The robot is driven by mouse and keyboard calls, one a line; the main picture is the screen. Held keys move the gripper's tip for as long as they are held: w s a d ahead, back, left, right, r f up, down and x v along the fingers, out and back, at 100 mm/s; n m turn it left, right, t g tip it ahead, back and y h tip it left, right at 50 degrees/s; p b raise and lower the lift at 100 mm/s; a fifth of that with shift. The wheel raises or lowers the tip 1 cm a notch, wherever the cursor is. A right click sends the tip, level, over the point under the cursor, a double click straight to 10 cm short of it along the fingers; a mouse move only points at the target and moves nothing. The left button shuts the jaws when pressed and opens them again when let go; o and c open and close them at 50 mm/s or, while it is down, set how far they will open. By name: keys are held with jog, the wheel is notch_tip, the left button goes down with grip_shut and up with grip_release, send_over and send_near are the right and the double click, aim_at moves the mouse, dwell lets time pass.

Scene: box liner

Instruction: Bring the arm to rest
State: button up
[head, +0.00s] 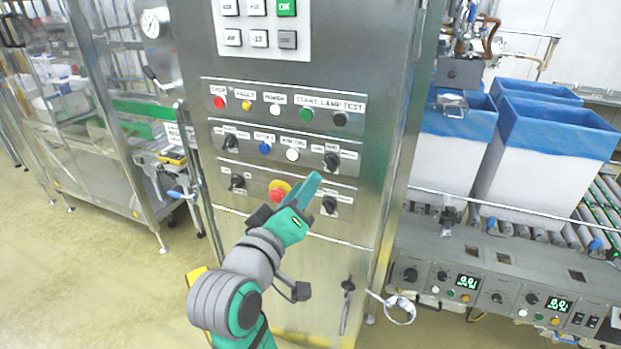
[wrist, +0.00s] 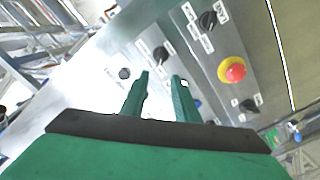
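My arm (head: 228,302) reaches up from the bottom of the head view, in front of a steel control cabinet (head: 310,235). My gripper (head: 312,183) is in front of the cabinet's lower switch row, beside the red and yellow emergency stop (head: 279,190). The head view shows its green fingers edge-on. In the wrist view the two fingers (wrist: 162,77) stand apart with nothing between them, so it is open and empty. The emergency stop (wrist: 233,70) is right of the fingers there, apart from them. The distance from fingertips to panel is hard to judge.
The panel carries a keypad (head: 259,22), buttons and several black selector knobs (head: 332,161). A roller conveyor (head: 520,225) with blue-lined white boxes (head: 545,160) is at the right. A glass-walled machine (head: 90,110) stands at the left. The floor (head: 110,270) at lower left is clear.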

jog(key=shift+s+a, duration=0.1)
jog(key=shift+s, duration=0.25)
jog(key=s+f+g+y, duration=0.1)
jog(key=s+f+y, duration=0.3)
jog(key=f, duration=1.1)
jog(key=s+f+y, duration=0.1)
jog(key=s+f, duration=0.5)
jog(key=f, duration=0.9)
jog(key=s+d+f+m, duration=0.1)
jog(key=s+f+m, duration=0.1)
jog(key=s, duration=0.7)
jog(key=s+d+f+m, duration=0.1)
jog(key=s+d+f, duration=0.1)
jog(key=s, duration=0.8)
jog(key=s+d+f+m, duration=0.1)
jog(key=s+f, duration=0.3)
jog(key=s, duration=0.5)
jog(key=shift+s+d+f+m+g+y, duration=0.2)
jog(key=shift+d+m+g+y, duration=0.15)
jog(key=shift+m, duration=0.45)
